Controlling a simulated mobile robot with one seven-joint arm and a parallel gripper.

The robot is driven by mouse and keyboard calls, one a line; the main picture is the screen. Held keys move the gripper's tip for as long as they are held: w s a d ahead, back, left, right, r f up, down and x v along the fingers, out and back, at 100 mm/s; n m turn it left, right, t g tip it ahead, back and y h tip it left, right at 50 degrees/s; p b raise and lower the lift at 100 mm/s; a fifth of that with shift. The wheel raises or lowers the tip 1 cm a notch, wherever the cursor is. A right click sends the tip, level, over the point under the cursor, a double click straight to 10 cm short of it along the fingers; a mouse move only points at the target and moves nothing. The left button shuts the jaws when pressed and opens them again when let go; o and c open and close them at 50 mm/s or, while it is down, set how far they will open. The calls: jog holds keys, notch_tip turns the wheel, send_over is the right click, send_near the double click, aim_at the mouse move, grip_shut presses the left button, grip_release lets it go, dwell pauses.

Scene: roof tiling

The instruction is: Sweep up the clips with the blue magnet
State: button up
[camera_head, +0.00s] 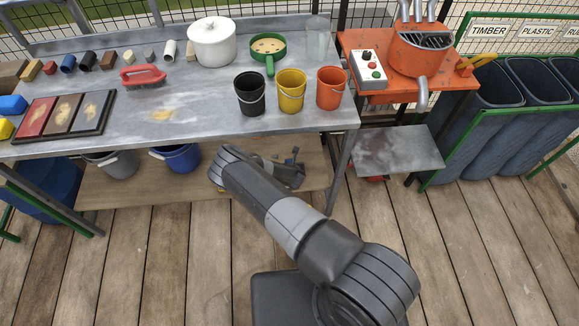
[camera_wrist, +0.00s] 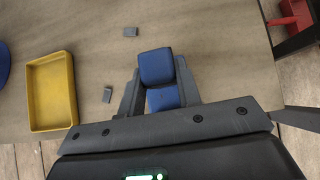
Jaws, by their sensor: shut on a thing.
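My gripper (camera_wrist: 158,85) is shut on the blue magnet (camera_wrist: 157,67), a blue block between the two dark fingers in the wrist view. A small grey clip (camera_wrist: 130,31) lies on the lower shelf (camera_wrist: 225,60), ahead and slightly left of the magnet. Another grey clip (camera_wrist: 107,95) lies to the left of the fingers. Both clips look apart from the magnet. I cannot tell the magnet's height above the shelf. In the head view my gripper (camera_head: 293,165) is at the lower shelf under the table, partly hidden by my arm.
A yellow tray (camera_wrist: 36,127) lies left of the clips, with a blue bucket (camera_wrist: 3,63) beyond it. The table (camera_head: 200,122) is above the shelf, carrying black, yellow and orange buckets. A table leg (camera_head: 341,170) stands right of my gripper. A red thing (camera_wrist: 295,12) is at the wrist view's upper right.

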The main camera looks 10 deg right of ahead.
jog(key=shift+r, duration=1.55)
jog(key=shift+w+a+r, duration=0.35)
jog(key=shift+a, duration=0.2)
jog(key=shift+w+a+r, duration=0.3)
jog(key=shift+a, duration=0.2)
jog(key=s+a+f+n+y, duration=0.1)
jog(key=a+f+n+y, duration=0.1)
jog(key=a, duration=0.8)
jog(key=shift+a+f+n, duration=0.3)
jog(key=shift+f+n, duration=0.2)
jog(key=shift+f, duration=0.9)
jog(key=shift+r, duration=0.1)
jog(key=shift+r, duration=1.7)
